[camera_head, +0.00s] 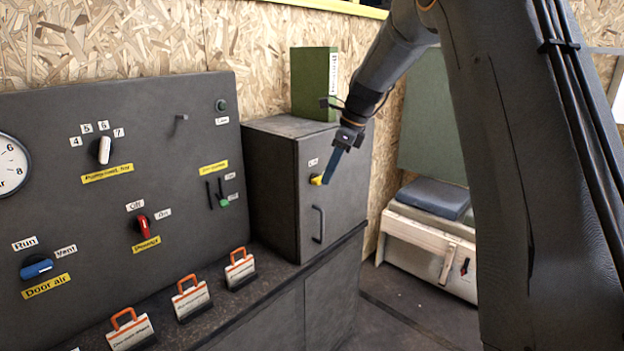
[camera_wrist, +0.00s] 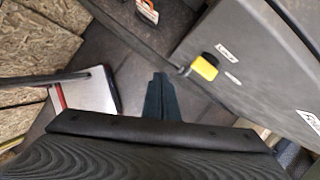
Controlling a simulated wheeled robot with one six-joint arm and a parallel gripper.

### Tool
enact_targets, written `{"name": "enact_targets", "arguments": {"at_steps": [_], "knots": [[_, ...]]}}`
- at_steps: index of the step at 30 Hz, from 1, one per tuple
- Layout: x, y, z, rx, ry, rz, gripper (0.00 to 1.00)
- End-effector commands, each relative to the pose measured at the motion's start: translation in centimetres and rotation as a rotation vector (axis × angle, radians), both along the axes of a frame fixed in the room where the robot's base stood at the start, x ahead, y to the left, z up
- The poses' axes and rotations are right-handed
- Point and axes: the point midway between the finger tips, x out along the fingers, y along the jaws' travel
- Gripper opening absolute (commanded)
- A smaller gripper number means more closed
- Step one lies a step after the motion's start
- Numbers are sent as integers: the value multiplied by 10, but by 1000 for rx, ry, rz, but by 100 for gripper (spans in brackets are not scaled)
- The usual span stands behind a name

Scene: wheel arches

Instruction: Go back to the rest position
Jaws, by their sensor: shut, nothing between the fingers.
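My gripper (camera_head: 333,166) is in front of the dark grey cabinet (camera_head: 270,190), close to the yellow knob (camera_head: 317,180) on its door. In the wrist view my gripper's fingers (camera_wrist: 160,82) are together with nothing between them. The yellow knob also shows in the wrist view (camera_wrist: 205,67), to the right of the fingers and apart from them. My arm reaches in from the upper right in the head view. The cabinet door, with its handle (camera_head: 318,224), looks shut.
A control panel (camera_head: 60,130) with several knobs stands at left. Several orange-handled tags (camera_head: 190,297) stand on the counter below it. A green binder (camera_head: 312,85) stands on the cabinet. A white wooden chest (camera_head: 425,245) with a blue cushion (camera_head: 434,197) is at right. Some floor (camera_head: 400,318) is clear.

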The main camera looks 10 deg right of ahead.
Motion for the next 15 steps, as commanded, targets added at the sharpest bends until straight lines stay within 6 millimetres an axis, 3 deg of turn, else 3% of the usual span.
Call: {"name": "enact_targets", "arguments": {"at_steps": [5, 15], "knots": [[-40, -1, -22, -90, -61, 224, 0], [-188, -14, -94, -353, -223, 1077, 0]]}}
